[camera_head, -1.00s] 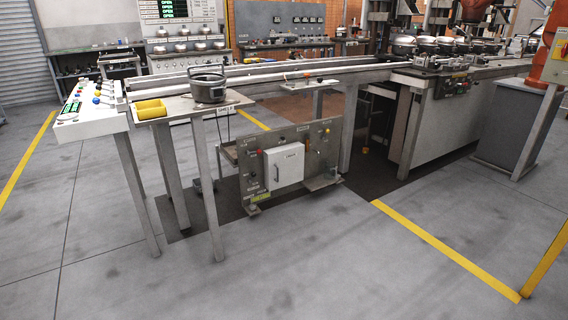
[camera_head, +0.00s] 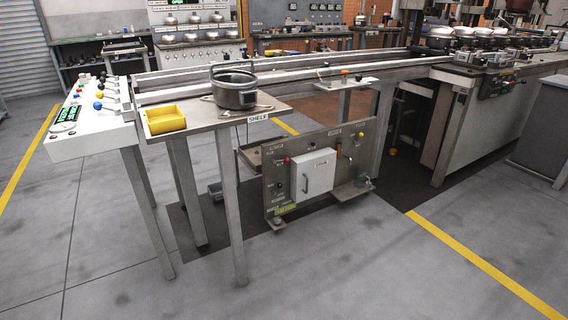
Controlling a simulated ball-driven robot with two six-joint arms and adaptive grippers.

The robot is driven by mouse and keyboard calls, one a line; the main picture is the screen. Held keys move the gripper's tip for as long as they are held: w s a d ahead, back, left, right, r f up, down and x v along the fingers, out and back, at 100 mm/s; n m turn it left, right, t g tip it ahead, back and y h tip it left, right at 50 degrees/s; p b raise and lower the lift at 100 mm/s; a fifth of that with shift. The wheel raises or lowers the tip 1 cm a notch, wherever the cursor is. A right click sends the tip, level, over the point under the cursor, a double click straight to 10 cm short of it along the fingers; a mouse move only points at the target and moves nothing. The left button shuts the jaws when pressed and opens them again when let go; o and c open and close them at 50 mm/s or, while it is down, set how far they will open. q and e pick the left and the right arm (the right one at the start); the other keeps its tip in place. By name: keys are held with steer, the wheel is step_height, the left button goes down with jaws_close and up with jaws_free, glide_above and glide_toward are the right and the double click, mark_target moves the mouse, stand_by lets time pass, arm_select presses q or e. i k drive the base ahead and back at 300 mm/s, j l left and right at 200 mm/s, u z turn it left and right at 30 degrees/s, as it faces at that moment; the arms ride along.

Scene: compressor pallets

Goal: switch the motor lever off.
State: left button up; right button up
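A white control console (camera_head: 92,116) stands at the left end of the conveyor line on grey legs. On it are several levers with dark handles (camera_head: 112,90) along its right side, coloured buttons and a small green display (camera_head: 68,115). I cannot tell which lever is the motor one, and the labels are too small to read. A lower grey panel (camera_head: 320,170) under the line carries a white box with a handle, a red knob and a yellow knob. Neither of my grippers shows in the head view.
The grey floor (camera_head: 330,265) in front is clear, with yellow lines.

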mark_target(286, 159)
steer(key=i+u, duration=0.15)
steer(key=i, duration=0.95)
steer(key=i+l+u, duration=0.1)
steer(key=i, duration=1.05)
steer(key=l, duration=0.05)
